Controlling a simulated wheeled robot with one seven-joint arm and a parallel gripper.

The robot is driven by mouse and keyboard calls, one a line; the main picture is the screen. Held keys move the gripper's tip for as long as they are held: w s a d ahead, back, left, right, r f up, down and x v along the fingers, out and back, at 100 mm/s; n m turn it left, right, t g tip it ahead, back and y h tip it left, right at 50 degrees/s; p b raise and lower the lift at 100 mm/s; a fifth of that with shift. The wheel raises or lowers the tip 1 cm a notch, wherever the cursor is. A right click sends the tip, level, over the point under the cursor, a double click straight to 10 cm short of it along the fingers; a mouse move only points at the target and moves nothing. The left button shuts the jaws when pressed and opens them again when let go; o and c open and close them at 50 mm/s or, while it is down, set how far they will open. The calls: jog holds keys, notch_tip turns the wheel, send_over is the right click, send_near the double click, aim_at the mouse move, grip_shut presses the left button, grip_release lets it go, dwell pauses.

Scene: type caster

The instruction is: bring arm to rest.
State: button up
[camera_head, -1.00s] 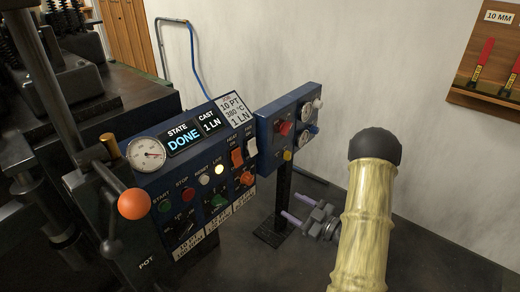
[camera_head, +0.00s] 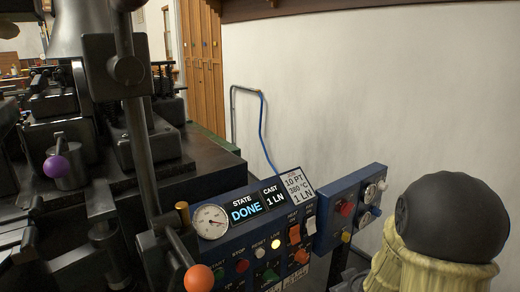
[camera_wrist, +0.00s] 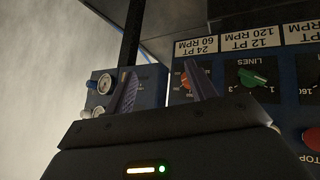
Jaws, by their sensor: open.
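My gripper (camera_wrist: 162,84) shows in the wrist view with its two fingers apart and nothing between them. Behind the fingers is the blue control panel (camera_wrist: 221,76), upside down in that view, with an orange knob (camera_wrist: 185,80) and a green knob (camera_wrist: 252,77). In the head view the gripper is out of sight. My arm, with a black rounded joint and pale yellow covering, stands at the lower right. The panel's display (camera_head: 247,211) reads DONE and CAST 1 LN.
The dark casting machine (camera_head: 150,150) fills the left, with an orange ball handle (camera_head: 199,278) at the front. A smaller blue gauge panel (camera_head: 350,208) stands right of the control panel. A blue hose (camera_head: 262,135) rises behind. Bare wall (camera_head: 400,90) lies at the right.

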jog(key=s+a+r+m+g+p, duration=0.1)
jog(key=s+a+r+m+g, duration=0.2)
jog(key=s, duration=0.5)
jog(key=s+a+r+m+g, duration=0.1)
jog(key=s+a+r+g, duration=0.15)
jog(key=s+a, duration=0.35)
jog(key=w+p+v, duration=0.2)
jog(key=p+v, duration=1)
jog(key=w+r+p+v, duration=0.1)
jog(key=w+p+v, duration=0.2)
jog(key=p+v, duration=0.9)
jog(key=w+d+r+p+v, duration=0.1)
jog(key=w+p+v, duration=0.2)
jog(key=p+v, duration=0.9)
jog(key=shift+r+p, duration=0.15)
jog(key=shift+p, duration=1)
